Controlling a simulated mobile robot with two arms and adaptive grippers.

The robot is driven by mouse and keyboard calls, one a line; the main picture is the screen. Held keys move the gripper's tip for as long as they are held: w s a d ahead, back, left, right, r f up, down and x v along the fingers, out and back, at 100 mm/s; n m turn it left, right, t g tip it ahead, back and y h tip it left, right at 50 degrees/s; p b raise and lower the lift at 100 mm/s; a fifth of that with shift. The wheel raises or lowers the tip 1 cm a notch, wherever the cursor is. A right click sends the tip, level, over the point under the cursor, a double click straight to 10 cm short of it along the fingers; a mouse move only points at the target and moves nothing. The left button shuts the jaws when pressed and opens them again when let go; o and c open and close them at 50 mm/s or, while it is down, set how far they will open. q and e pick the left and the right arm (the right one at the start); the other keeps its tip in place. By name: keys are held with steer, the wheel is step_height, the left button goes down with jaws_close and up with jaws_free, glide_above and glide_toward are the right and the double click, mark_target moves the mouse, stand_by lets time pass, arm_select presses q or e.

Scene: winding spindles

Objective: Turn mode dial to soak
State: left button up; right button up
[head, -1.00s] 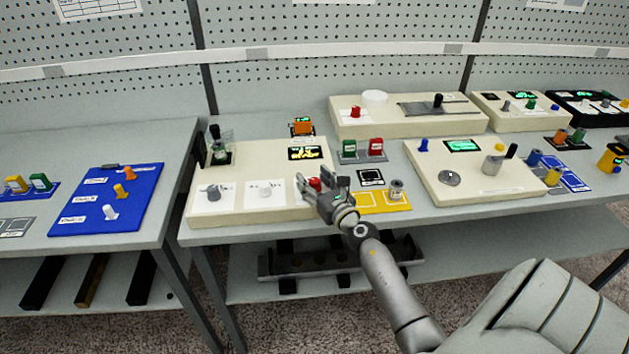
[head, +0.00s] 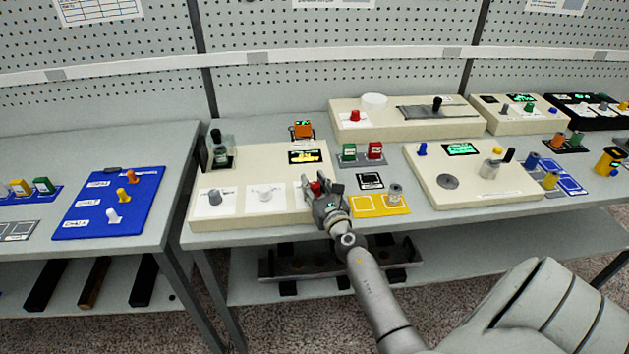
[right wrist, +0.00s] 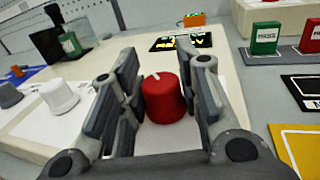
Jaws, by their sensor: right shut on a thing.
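A red knob (head: 315,187) with a white pointer mark stands at the front right of a cream control panel (head: 235,160). My right gripper (head: 321,192) is at this knob, with one finger on each side. In the right wrist view the red knob (right wrist: 163,100) sits between the dark finger pads, its pointer line toward the upper left of its top. A grey dial (head: 215,197) and a white dial (head: 265,191) sit to its left on the same panel. Dial labels are too small to read. My left gripper is not in view.
Green (head: 348,152) and red (head: 375,150) blocks and a yellow tray (head: 395,205) lie to the right. A blue board (head: 85,215) lies on the left table.

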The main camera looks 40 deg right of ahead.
steer(key=shift+a+r+m+g+h+p, duration=0.15)
steer(key=shift+m+g+h+p, duration=0.25)
steer(key=shift+m+h+p, duration=0.55)
steer(key=m+g+h, duration=0.1)
steer(key=h, duration=0.1)
steer(key=shift+h, duration=0.35)
steer(key=m+g+h, duration=0.1)
steer(key=m+g+h+b, duration=0.1)
steer(key=shift+f+m+h, duration=0.25)
steer(key=shift+f+h, duration=0.05)
steer(key=shift+h, duration=0.1)
arm_select(q)
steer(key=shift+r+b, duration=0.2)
steer(key=shift+b, duration=0.45)
arm_select(e)
steer(key=shift+m+g+h, duration=0.8)
steer(key=shift+g, duration=0.4)
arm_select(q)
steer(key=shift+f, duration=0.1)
arm_select(e)
steer(key=shift+r, duration=0.1)
steer(key=o, duration=1)
steer(key=shift+o, duration=0.2)
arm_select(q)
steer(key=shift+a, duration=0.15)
arm_select(e)
steer(key=shift+s, duration=0.1)
